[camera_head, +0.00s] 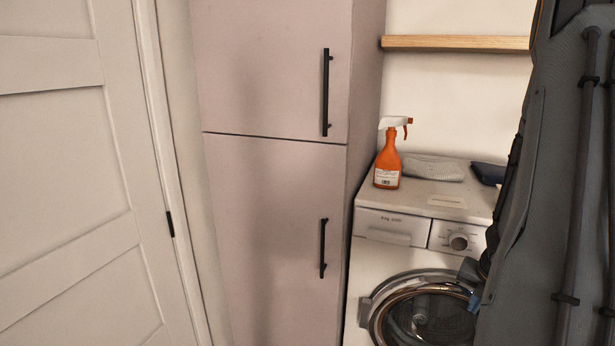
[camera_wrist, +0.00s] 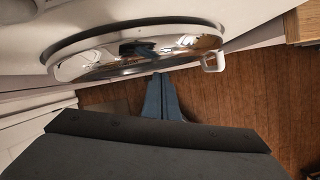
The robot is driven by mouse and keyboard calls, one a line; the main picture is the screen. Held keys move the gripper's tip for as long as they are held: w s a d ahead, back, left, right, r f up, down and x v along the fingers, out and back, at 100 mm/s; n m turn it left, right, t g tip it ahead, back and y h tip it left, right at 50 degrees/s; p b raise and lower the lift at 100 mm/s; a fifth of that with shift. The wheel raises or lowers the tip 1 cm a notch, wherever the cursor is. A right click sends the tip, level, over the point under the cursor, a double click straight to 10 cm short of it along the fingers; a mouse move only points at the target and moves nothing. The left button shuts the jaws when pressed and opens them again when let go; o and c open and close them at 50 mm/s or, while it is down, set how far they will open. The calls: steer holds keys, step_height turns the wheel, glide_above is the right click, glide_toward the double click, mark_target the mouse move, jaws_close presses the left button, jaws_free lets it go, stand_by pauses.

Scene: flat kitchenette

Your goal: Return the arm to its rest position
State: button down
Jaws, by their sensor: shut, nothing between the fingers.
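My gripper (camera_wrist: 163,78) shows in the wrist view as two blue-grey fingers, shut together and empty, with their tips by the lower edge of the washing machine's round door (camera_wrist: 85,62). In the head view a small blue part of the gripper (camera_head: 475,299) shows at the right side of the same door (camera_head: 375,318). My dark arm fills the right side of the head view and hides the right part of the washing machine (camera_head: 400,262). I cannot tell whether the fingers touch the door.
An orange spray bottle (camera_head: 387,165), a grey cloth (camera_head: 434,169) and a dark cloth (camera_head: 487,173) are on the machine's top. A tall pinkish cabinet (camera_head: 270,230) stands left of it. A wooden shelf (camera_head: 455,43) is above. Wooden floor (camera_wrist: 240,110) shows below the door.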

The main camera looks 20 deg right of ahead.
steer(key=w+a+r+m, duration=0.1)
steer(key=w+a+m, duration=0.1)
steer(key=w+a+r+m+b, duration=0.1)
steer(key=w+a+m, duration=0.1)
steer(key=a, duration=0.1)
steer(key=w+a+r+m, duration=0.1)
steer(key=w+a+m, duration=0.1)
steer(key=a, duration=0.1)
steer(key=shift+w+h+b, duration=0.1)
steer(key=shift+h+b, duration=0.2)
steer(key=shift+b, duration=0.05)
steer(key=s+a+r+m+y+b, duration=0.1)
steer(key=s+a+m+b, duration=0.1)
steer(key=a+m, duration=0.7)
steer(key=s+a+r+m+g+y+b, duration=0.1)
steer(key=a+m, duration=0.8)
steer(key=a, duration=1.5)
steer(key=shift+s+a+g+y+b, duration=0.35)
steer(key=shift+y+b, duration=0.35)
steer(key=shift+b, duration=0.35)
